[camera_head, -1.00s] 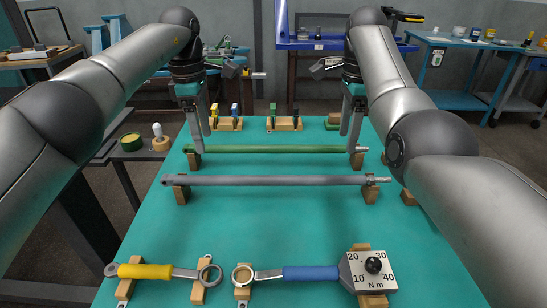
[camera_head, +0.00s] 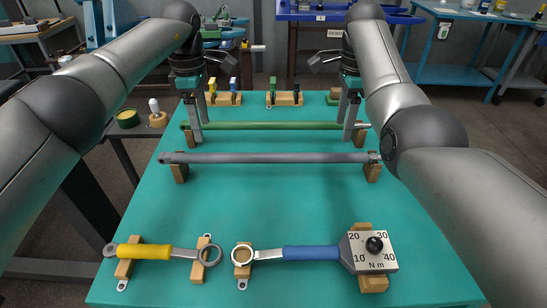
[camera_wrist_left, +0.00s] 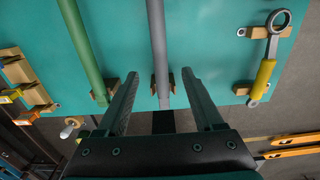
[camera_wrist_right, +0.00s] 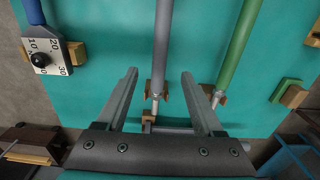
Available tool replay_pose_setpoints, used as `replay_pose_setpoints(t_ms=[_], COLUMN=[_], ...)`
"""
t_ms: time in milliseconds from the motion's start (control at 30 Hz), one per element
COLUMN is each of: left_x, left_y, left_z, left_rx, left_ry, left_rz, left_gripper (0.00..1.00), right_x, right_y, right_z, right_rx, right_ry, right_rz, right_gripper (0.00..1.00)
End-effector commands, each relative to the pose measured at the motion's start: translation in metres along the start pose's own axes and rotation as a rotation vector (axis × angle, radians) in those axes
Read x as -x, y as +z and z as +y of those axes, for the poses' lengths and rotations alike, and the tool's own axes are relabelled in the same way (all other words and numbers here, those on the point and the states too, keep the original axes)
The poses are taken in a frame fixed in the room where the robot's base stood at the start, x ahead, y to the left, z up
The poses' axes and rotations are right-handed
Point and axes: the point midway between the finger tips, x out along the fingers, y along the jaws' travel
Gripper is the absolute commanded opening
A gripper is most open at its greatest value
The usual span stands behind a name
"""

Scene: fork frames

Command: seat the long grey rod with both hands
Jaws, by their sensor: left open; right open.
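The long grey rod (camera_head: 270,158) lies level across two wooden blocks, the left one (camera_head: 180,173) and the right one (camera_head: 372,172). My left gripper (camera_head: 196,137) is open and empty, seen past the rod by its left part. In the left wrist view the grey rod (camera_wrist_left: 159,45) runs up between the spread fingers. My right gripper (camera_head: 352,137) is open and empty towards the rod's right end. In the right wrist view the grey rod (camera_wrist_right: 162,45) lines up between its fingers, with its metal end near a wooden block. Neither gripper visibly touches the rod.
A green rod (camera_head: 270,125) lies parallel behind the grey one. A yellow-handled wrench (camera_head: 145,252) and a blue-handled torque wrench (camera_head: 310,253) lie at the front. Small block holders (camera_head: 285,98) stand at the back. The green table (camera_head: 270,208) is bare between rod and wrenches.

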Motion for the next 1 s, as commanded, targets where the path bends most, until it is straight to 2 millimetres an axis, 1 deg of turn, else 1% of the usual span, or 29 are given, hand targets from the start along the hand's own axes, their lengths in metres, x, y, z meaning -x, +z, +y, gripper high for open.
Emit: replay_pose_setpoints(t_ms=[33, 200, 300, 433, 600, 933, 967, 1000], left_x=[-0.012, -0.046, -0.063, -0.079, -0.090, -0.092, -0.092, -0.092], left_y=[0.000, 0.001, 0.001, 0.001, 0.000, 0.000, 0.000, 0.000], left_z=[-0.001, -0.001, -0.001, 0.000, 0.000, 0.000, 0.000, 0.000], left_rx=[0.000, 0.000, 0.001, 0.001, 0.000, -0.001, -0.001, 0.000], left_ry=[-0.003, -0.003, -0.002, -0.001, 0.001, 0.001, 0.001, 0.001], left_rz=[-0.001, -0.001, -0.001, -0.001, 0.000, 0.000, 0.000, 0.000], left_gripper=[0.69, 0.69, 0.69, 0.69, 0.69, 0.69, 0.67, 0.62], right_x=[-0.012, -0.045, -0.063, -0.079, -0.090, -0.092, -0.092, -0.092], right_y=[0.000, -0.001, 0.000, 0.000, 0.000, 0.000, 0.000, 0.000], right_z=[0.001, 0.001, 0.001, 0.000, 0.000, 0.000, 0.000, 0.000], right_rx=[0.000, 0.000, 0.000, 0.000, 0.000, -0.001, -0.001, -0.001], right_ry=[0.005, 0.004, 0.004, 0.002, 0.001, 0.000, 0.000, 0.000], right_rz=[0.001, 0.002, 0.001, 0.001, 0.000, 0.000, 0.000, 0.000], right_gripper=[0.69, 0.69, 0.69, 0.69, 0.69, 0.69, 0.67, 0.62])
